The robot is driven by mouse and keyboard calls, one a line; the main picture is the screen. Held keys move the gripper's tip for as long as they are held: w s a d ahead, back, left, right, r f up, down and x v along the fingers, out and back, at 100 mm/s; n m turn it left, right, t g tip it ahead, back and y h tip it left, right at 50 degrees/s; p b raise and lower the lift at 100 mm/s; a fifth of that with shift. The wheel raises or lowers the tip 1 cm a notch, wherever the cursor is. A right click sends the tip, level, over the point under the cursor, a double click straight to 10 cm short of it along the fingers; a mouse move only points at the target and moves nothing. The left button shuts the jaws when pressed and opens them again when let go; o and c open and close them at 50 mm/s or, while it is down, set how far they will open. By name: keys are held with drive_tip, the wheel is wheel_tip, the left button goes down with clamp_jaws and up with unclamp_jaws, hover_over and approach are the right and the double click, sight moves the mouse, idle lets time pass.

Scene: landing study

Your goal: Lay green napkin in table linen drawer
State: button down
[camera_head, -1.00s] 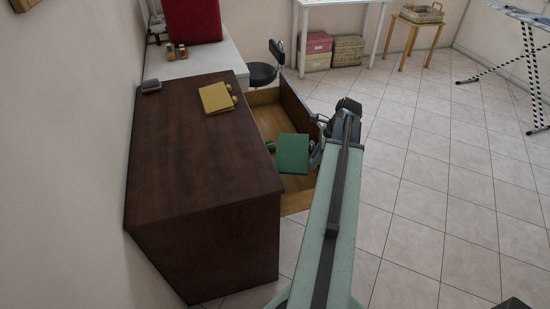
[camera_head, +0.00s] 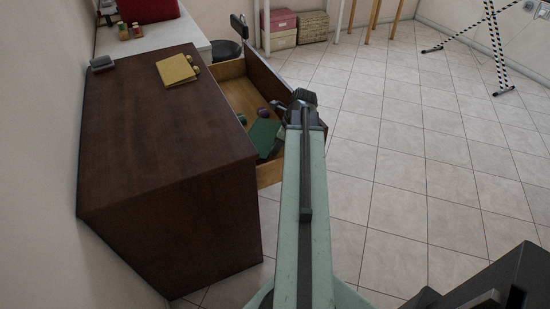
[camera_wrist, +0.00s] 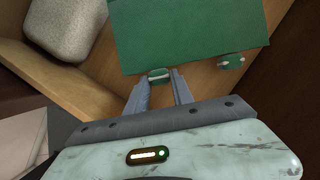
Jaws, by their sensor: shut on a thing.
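The green napkin (camera_head: 264,134) is a flat green piece inside the outline of the open drawer (camera_head: 238,94), towards its near end. In the wrist view the napkin (camera_wrist: 190,35) fills the top, with two small rounded green tabs on its near edge. My gripper (camera_wrist: 160,78) is shut on one tab; the other tab (camera_wrist: 231,62) is free to the right. In the head view my arm hides most of the gripper. The drawer has a pale wooden inside and is pulled out from the dark brown cabinet (camera_head: 150,120). I cannot tell whether the napkin touches the drawer floor.
A purple round thing (camera_head: 262,112) lies in the drawer beyond the napkin. A pale grey rounded thing (camera_wrist: 66,24) shows in the wrist view. A yellow folded piece (camera_head: 176,70) and a small grey thing (camera_head: 102,63) lie on the cabinet top.

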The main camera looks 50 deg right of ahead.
drive_tip(key=shift+f+b, duration=2.35)
drive_tip(key=c, duration=1.1)
unclamp_jaws()
drive_tip(key=p+v, duration=1.2)
drive_tip(key=v, duration=0.1)
drive_tip(key=shift+w+r, duration=0.15)
drive_tip(key=shift+w, duration=0.05)
